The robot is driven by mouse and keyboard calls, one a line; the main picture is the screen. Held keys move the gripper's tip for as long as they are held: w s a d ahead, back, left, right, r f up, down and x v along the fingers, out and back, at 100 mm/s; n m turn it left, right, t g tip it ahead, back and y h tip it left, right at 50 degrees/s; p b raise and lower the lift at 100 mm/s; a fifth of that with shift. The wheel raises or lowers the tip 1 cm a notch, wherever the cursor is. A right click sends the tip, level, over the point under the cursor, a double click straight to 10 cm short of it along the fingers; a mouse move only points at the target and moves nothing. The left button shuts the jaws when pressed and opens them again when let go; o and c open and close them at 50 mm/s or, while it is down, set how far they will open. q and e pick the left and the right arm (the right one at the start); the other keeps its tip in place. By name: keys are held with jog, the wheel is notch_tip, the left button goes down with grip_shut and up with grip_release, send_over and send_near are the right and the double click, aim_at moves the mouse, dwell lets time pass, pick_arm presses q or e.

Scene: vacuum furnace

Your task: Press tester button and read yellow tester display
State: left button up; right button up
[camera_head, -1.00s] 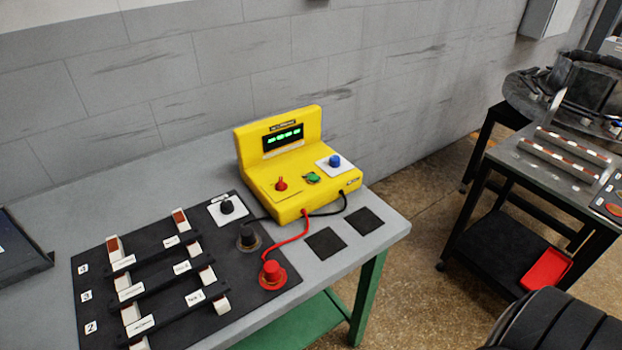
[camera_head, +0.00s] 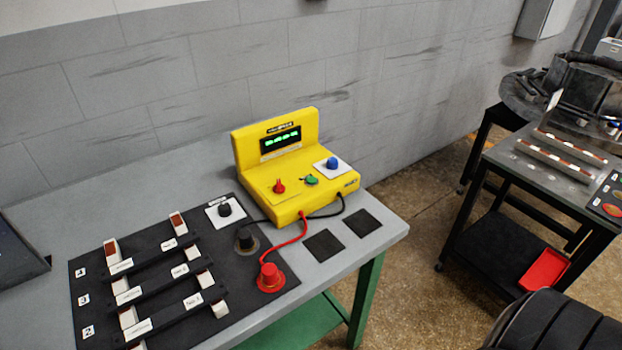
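The yellow tester (camera_head: 293,163) stands upright on the grey table. Its dark display (camera_head: 281,140) shows lit green characters, too small for me to read. On its sloped front are a red switch (camera_head: 279,187), a green knob (camera_head: 312,180) and a blue button (camera_head: 332,163) on a white plate. A red and a black cable run from its front to a red probe (camera_head: 269,278) and a black probe (camera_head: 245,239), both on the black mat. Neither of my grippers shows in this view.
The black mat (camera_head: 228,316) holds white-ended holders with labelled bars and a black knob (camera_head: 224,209) on a white plate. Two black squares (camera_head: 323,246) lie on the table (camera_head: 107,182). A second dark table (camera_head: 506,165) with a red tray (camera_head: 543,269) below stands right.

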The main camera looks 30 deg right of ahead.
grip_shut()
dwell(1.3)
